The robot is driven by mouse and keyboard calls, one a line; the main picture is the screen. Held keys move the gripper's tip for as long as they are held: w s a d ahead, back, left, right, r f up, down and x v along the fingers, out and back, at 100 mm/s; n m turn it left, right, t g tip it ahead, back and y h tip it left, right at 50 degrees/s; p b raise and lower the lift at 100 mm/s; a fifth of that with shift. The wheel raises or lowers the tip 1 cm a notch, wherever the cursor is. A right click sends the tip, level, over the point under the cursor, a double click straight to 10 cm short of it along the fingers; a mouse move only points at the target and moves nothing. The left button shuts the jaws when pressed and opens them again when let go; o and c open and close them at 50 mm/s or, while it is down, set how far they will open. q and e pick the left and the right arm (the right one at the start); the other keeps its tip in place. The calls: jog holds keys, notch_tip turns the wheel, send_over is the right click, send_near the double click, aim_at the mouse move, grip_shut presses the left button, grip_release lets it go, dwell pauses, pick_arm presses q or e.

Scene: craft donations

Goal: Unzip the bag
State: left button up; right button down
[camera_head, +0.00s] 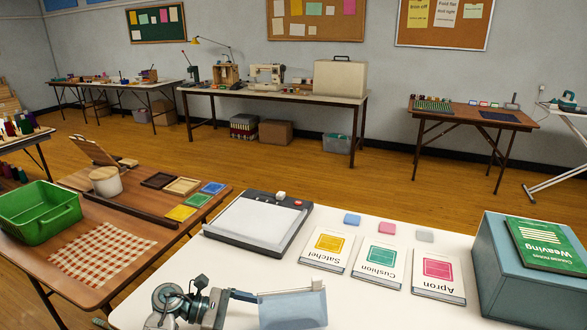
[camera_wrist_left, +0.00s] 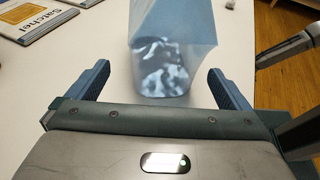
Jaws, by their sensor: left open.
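The bag (camera_head: 293,306) is blue-grey and stands on the white table at the bottom edge of the head view. In the left wrist view the bag (camera_wrist_left: 170,60) has a clear lower part with a blue-and-white mottled look. I cannot make out its zip or pull. My left gripper (camera_head: 241,296) is just left of the bag. In the wrist view its blue fingers (camera_wrist_left: 158,72) are apart, one to each side of the bag, with gaps between. Nothing is gripped. My right gripper is not seen in the head view.
On the white table (camera_head: 190,265) lie a grey-framed board (camera_head: 262,222), booklets labelled Satchel (camera_head: 325,247), Cushion (camera_head: 379,262) and Apron (camera_head: 438,277), and small coloured blocks. A blue box (camera_head: 530,270) with a green Weaving book (camera_head: 546,244) stands at right. A wooden table is at left.

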aim_at(287, 328)
pick_arm(q)
jog(key=shift+d+f, duration=0.2)
jog(key=shift+d, duration=0.2)
jog(key=x, duration=0.5)
jog(key=shift+d+r+p, duration=0.1)
jog(key=shift+p, duration=0.25)
jog(key=b+x, duration=0.2)
jog(key=shift+d+f, duration=0.3)
jog(key=shift+f, duration=0.05)
jog(key=shift+d+b, duration=0.35)
jog(key=shift+d, duration=0.1)
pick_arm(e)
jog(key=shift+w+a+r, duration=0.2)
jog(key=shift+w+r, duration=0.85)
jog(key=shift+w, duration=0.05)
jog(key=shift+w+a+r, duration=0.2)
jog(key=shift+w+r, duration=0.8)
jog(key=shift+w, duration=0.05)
pick_arm(q)
jog(key=shift+c, duration=0.4)
jog(key=c, duration=0.6)
